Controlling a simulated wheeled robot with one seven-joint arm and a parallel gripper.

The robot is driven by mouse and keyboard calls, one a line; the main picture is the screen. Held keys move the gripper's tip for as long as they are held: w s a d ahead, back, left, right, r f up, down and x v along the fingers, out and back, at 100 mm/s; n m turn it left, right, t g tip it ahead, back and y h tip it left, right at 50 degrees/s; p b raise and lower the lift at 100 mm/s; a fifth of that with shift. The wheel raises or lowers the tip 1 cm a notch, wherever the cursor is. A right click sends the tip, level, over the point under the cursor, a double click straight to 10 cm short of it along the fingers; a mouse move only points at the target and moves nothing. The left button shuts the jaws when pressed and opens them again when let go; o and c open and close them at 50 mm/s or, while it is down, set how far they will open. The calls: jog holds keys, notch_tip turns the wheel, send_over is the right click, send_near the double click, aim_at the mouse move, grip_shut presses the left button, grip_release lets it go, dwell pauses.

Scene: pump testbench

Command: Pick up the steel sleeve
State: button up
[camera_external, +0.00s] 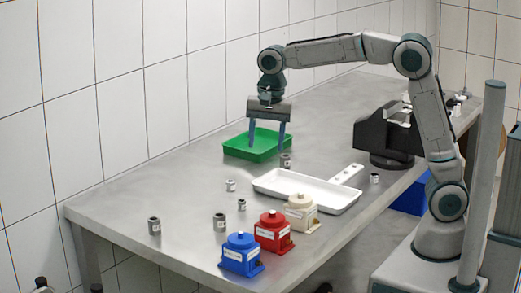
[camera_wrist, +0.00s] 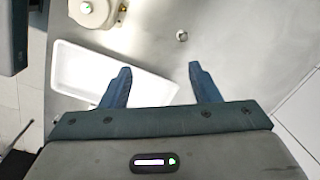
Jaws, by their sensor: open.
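Several small grey metal cylinders stand on the steel table; I cannot tell by sight which one is the steel sleeve. In the external view one (camera_external: 286,160) stands by the green tray, close to my gripper's right finger. Others stand farther left: a small one (camera_external: 231,184), one (camera_external: 242,204), one (camera_external: 219,222) and a larger one (camera_external: 154,225). Another (camera_external: 374,177) is right of the white tray. My gripper (camera_external: 267,139) points down over the green tray, open and empty. In the wrist view one small cylinder (camera_wrist: 182,35) lies beyond the open fingers (camera_wrist: 159,69).
The green tray (camera_external: 235,150) lies below my gripper. A white tray (camera_external: 342,207) lies in the table's middle. Blue (camera_external: 240,256), red (camera_external: 273,233) and beige (camera_external: 300,214) pump housings line the front edge. A black fixture (camera_external: 378,136) stands right. The table's left part is mostly clear.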

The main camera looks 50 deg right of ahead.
aim_at(219, 215)
jog(key=w+a+f+m+h, duration=0.1)
jog(key=w+a+f+m, duration=0.15)
jog(key=a, duration=0.55)
jog(key=w+a+f+m, duration=0.1)
jog(key=w+a+m, duration=0.15)
jog(key=a, duration=0.45)
jog(key=shift+g, duration=0.3)
jog(key=f, duration=0.8)
jog(key=shift+s+a+f, duration=0.25)
jog(key=shift+s, duration=0.15)
jog(key=shift+s+d+f, duration=0.1)
jog(key=shift+d+f, duration=0.05)
jog(key=shift+f, duration=1.25)
jog(key=shift+d+f, duration=0.15)
jog(key=shift+f, duration=1.2)
jog(key=shift+c, duration=0.4)
jog(key=c, duration=1.1)
jog(key=shift+r, duration=0.15)
